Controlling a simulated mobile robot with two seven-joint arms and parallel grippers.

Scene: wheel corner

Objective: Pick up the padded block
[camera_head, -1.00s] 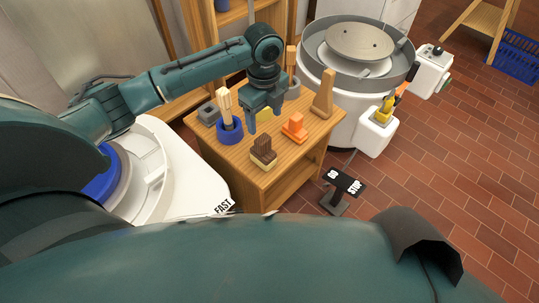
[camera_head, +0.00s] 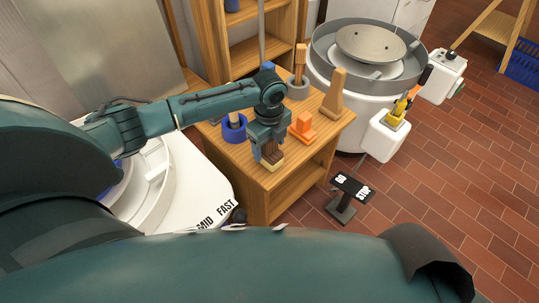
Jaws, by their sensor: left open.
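The padded block (camera_head: 272,158), dark brown above with a pale yellowish base, stands near the front edge of the small wooden table (camera_head: 262,186). My left gripper (camera_head: 270,150) points down right at it, its fingers open and overlapping the block's upper part in the head view. The fingers hide part of the block; I cannot tell whether they touch it. My right gripper is not in view.
A blue pot (camera_head: 234,133) stands left of the gripper. An orange piece (camera_head: 302,128) and a wooden tool (camera_head: 334,95) stand to the right. A pottery wheel (camera_head: 369,50) is behind right, and a pedal (camera_head: 352,186) is on the tiled floor.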

